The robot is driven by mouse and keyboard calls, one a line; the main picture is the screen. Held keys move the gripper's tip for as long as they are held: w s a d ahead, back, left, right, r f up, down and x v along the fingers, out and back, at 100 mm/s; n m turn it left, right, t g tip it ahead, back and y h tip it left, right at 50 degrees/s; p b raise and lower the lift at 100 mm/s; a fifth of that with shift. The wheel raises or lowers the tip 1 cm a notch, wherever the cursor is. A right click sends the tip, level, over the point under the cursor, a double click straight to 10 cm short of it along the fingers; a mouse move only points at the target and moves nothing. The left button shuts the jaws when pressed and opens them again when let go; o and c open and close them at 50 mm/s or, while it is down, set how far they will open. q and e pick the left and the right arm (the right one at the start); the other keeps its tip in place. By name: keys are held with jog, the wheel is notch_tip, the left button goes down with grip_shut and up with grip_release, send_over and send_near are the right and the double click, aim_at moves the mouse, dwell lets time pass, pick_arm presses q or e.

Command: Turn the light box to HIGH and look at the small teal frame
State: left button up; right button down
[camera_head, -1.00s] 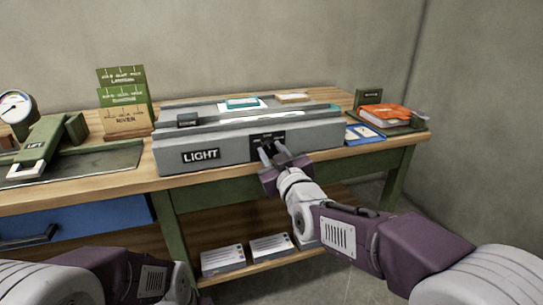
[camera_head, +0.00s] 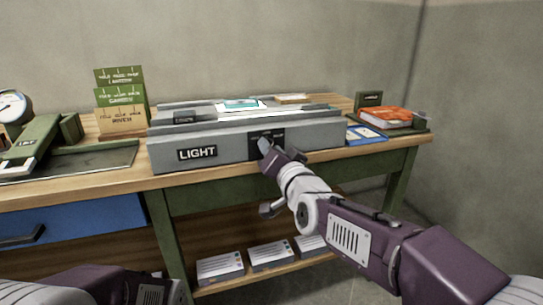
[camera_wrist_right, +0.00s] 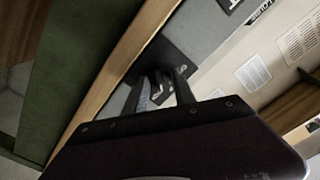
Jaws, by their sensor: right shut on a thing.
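The grey light box (camera_head: 225,147) sits on the wooden bench, with a LIGHT label on its front. A dark control panel (camera_head: 278,136) is set in that front; its markings are too small to read. My right gripper (camera_head: 268,150) is at this panel, shut on a small control that its fingers mostly hide. The right wrist view shows the fingers (camera_wrist_right: 160,90) against the dark panel (camera_wrist_right: 164,57). The small teal frame (camera_head: 240,103) lies on a white sheet on top of the box. My left gripper is out of view; only part of that arm shows at bottom left.
Green and tan cards (camera_head: 121,97) stand left of the box, near a green device (camera_head: 36,143) and a round gauge (camera_head: 13,106). An orange book (camera_head: 386,116) and a blue-edged card (camera_head: 366,134) lie at right. Paper stacks (camera_head: 220,266) are on the lower shelf.

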jog(key=shift+f+m+b, duration=0.15)
jog(key=shift+m+b, duration=0.45)
jog(key=shift+m, duration=0.6)
jog(key=c, duration=1.1)
grip_release()
jog(key=shift+o, duration=0.2)
jog(key=p+v, duration=0.2)
jog(key=v, duration=0.7)
